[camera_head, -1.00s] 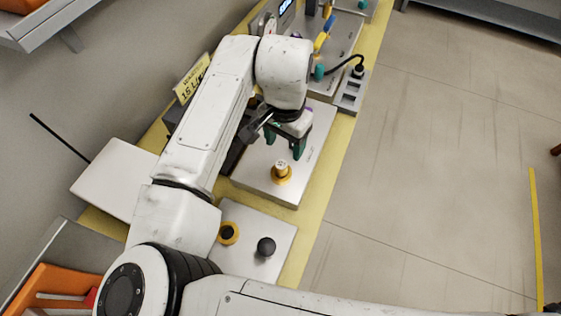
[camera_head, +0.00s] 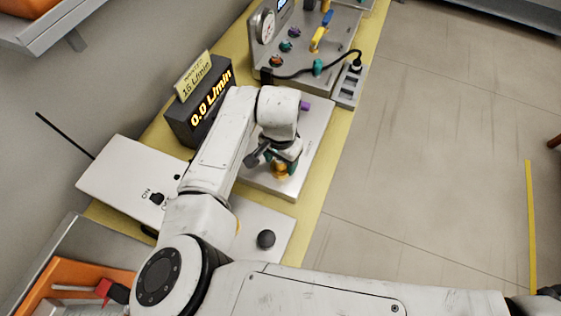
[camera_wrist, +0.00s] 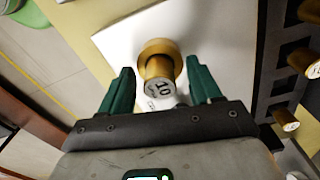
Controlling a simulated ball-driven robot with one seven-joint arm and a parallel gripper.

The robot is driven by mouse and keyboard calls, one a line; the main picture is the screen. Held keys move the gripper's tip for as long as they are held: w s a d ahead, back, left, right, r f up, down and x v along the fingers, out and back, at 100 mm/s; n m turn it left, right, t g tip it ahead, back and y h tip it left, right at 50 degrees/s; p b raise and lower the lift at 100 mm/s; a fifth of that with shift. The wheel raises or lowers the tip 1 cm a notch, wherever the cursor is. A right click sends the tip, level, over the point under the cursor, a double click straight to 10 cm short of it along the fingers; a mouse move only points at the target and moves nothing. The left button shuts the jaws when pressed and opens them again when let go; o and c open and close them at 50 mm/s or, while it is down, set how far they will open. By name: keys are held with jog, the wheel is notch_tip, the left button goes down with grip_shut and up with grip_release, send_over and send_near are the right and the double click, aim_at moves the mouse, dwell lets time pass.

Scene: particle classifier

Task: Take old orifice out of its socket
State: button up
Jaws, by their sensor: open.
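The old orifice (camera_wrist: 158,75) is a brass cylinder with a pale marked end face, seen in the wrist view; the marking is hard to read. It stands in a wider brass socket (camera_wrist: 157,47) on a pale plate (camera_wrist: 112,38). My gripper (camera_wrist: 160,66) is open, with one green finger on each side of the orifice and a visible gap to both. In the head view my gripper (camera_head: 284,160) is low over the plate (camera_head: 290,187) and hides most of the orifice (camera_head: 279,170).
A dark rack (camera_wrist: 279,60) with several brass pieces is at the right in the wrist view. The head view shows a display (camera_head: 199,103) reading 0.0 L/min, a white switch box (camera_head: 120,178), a gauge panel (camera_head: 300,50) and a black knob (camera_head: 266,239).

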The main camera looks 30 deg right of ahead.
jog(key=shift+c, duration=0.4)
grip_shut()
jog(key=shift+r, duration=0.1)
